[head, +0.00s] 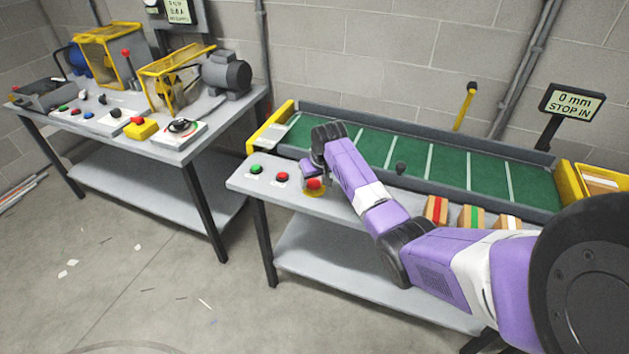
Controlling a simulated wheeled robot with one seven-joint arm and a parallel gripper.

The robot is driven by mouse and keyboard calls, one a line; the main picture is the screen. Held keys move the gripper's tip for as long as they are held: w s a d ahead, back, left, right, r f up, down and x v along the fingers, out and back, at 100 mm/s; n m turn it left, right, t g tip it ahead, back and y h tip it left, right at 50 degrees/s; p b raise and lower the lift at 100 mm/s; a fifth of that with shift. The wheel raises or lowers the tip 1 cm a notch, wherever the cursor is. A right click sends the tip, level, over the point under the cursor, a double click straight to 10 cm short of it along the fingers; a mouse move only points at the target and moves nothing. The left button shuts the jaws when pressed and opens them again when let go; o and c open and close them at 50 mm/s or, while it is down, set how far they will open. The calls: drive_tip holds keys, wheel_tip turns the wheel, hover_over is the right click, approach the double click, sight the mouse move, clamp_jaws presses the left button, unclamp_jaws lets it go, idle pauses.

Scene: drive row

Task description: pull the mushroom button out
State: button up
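The red mushroom button (314,184) sits on a round yellow base at the left front of the conveyor bench. My gripper (314,174) points down right above it, at the end of my purple arm. The dark fingers are close to the button's head. The fingers are small and partly hidden by my wrist, so I cannot tell whether they are open, shut or touching the button. The display (573,104) on a post at the right reads "0 mm" and "STOP IN".
A green button (257,169) and a flat red button (282,177) lie left of the mushroom button. The green conveyor (440,164) runs behind. Another bench (205,140) stands left.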

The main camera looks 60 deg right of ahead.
clamp_jaws()
drive_tip(key=shift+r+p, duration=0.8)
drive_tip(key=shift+p, duration=0.05)
drive_tip(key=shift+o, duration=1.6)
unclamp_jaws()
drive_tip(key=shift+r, duration=0.1)
drive_tip(key=v, duration=0.7)
drive_tip(key=shift+r, duration=0.3)
